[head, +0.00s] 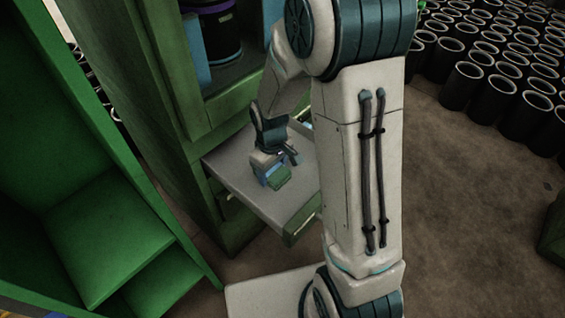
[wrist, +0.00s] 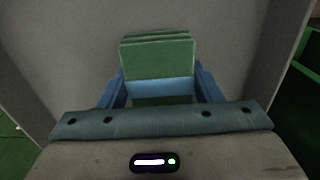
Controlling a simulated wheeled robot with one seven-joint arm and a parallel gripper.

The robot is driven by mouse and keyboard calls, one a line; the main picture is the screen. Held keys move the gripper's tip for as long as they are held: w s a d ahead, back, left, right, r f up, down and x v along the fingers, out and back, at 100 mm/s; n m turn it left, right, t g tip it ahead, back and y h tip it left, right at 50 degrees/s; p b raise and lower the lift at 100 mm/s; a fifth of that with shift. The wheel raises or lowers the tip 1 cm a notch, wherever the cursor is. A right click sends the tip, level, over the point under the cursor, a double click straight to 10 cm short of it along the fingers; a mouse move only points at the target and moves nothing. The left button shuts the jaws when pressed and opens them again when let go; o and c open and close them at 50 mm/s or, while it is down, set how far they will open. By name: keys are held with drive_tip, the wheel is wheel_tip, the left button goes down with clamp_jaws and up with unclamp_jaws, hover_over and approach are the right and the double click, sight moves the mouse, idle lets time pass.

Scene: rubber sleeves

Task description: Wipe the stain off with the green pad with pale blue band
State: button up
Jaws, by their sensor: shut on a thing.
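The green pad with its pale blue band (wrist: 158,58) is held in my gripper (wrist: 158,90). In the wrist view the blue fingers stand on both sides of the band, and the green end of the pad points away from the palm. In the head view the pad (head: 279,178) and my gripper (head: 272,170) are low over the grey surface (head: 225,160) of a pulled-out drawer or shelf. I cannot tell whether the pad touches it. No stain shows; the pad, gripper or arm may hide it.
The surface juts from a green cabinet (head: 185,120) with a dark container (head: 222,38) on a shelf above. A bright green shelf unit (head: 100,230) stands at the left. Many black sleeves (head: 465,85) stand at the upper right. Brown floor (head: 460,220) is clear at the right.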

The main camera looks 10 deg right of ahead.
wheel_tip(320, 180, up, 3)
drive_tip(key=shift+s+r+p, duration=0.15)
drive_tip(key=shift+r+p, duration=0.05)
drive_tip(key=shift+p, duration=0.9)
drive_tip(key=shift+a+r+p, duration=0.1)
drive_tip(key=shift+r+p, duration=1.8)
drive_tip(key=shift+r, duration=0.5)
